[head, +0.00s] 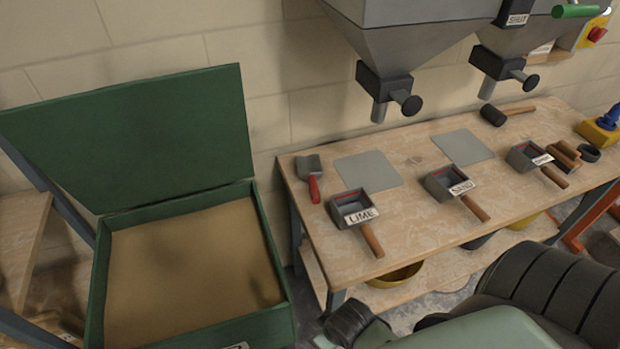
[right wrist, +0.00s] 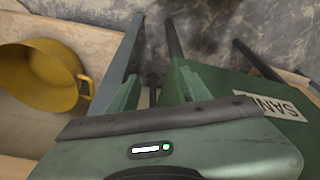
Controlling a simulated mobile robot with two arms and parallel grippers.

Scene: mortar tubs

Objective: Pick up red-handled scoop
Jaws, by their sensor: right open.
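The red-handled scoop (head: 314,187) lies on the left end of the wooden bench (head: 405,240) in the head view. Its grey metal head points away and its red handle points toward the front. My right arm comes in at the lower right of the head view, in front of the bench, well apart from the scoop. In the right wrist view my right gripper (right wrist: 155,88) is open, with nothing between its fingers, and the scoop does not show there. My left gripper is in neither view.
Three wooden-handled boxes labelled LIME (head: 360,215), SAND (head: 460,187) and another stand on the bench. A mallet (head: 505,115) lies behind. A green sand bin (head: 270,245) with a raised lid (head: 130,135) stands at left. Hopper outlets (head: 385,85) hang above. A yellow bucket (right wrist: 40,75) sits below.

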